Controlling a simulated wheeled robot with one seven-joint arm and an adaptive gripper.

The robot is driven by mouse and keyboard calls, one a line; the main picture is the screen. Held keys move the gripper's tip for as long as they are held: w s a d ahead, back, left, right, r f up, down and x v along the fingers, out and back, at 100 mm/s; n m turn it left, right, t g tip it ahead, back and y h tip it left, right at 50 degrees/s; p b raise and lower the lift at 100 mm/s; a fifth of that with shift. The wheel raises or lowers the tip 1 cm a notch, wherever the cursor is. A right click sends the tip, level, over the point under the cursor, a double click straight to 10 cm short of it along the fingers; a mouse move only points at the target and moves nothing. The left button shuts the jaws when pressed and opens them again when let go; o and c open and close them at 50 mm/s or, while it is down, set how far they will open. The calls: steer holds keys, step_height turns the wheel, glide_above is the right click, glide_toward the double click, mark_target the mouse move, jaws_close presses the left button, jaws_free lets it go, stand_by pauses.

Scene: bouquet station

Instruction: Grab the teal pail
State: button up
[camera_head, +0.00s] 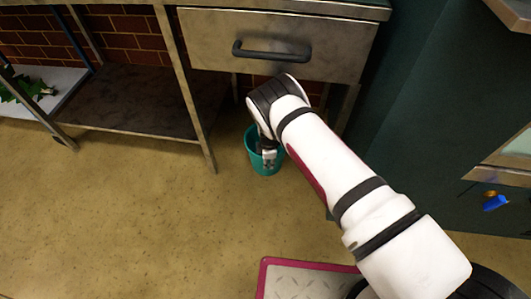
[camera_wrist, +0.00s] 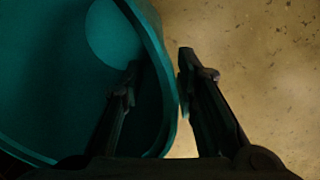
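The teal pail (camera_head: 254,162) stands on the floor below the metal drawer in the head view. In the wrist view, the pail (camera_wrist: 50,70) fills the left side, seen from above into its inside. My gripper (camera_wrist: 158,68) is over the rim, with one finger inside the pail and the other outside. The fingers are apart, with the pail wall between them. The outer finger is close to the wall; whether it touches is unclear. In the head view my gripper (camera_head: 268,156) is small and partly hidden by my arm.
A metal bench with a drawer (camera_head: 285,45) overhangs the pail, and its leg (camera_head: 192,110) stands to the left. A dark low shelf (camera_head: 130,100) is further left. A green cabinet (camera_head: 415,110) is at the right. The floor (camera_head: 130,220) at the front left is clear.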

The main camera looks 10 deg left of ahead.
step_height(320, 180, down, 2)
steer(key=shift+f+b, duration=0.25)
steer(key=shift+b, duration=0.1)
steer(key=shift+w, duration=0.1)
jaws_close()
steer(key=shift+r, duration=0.2)
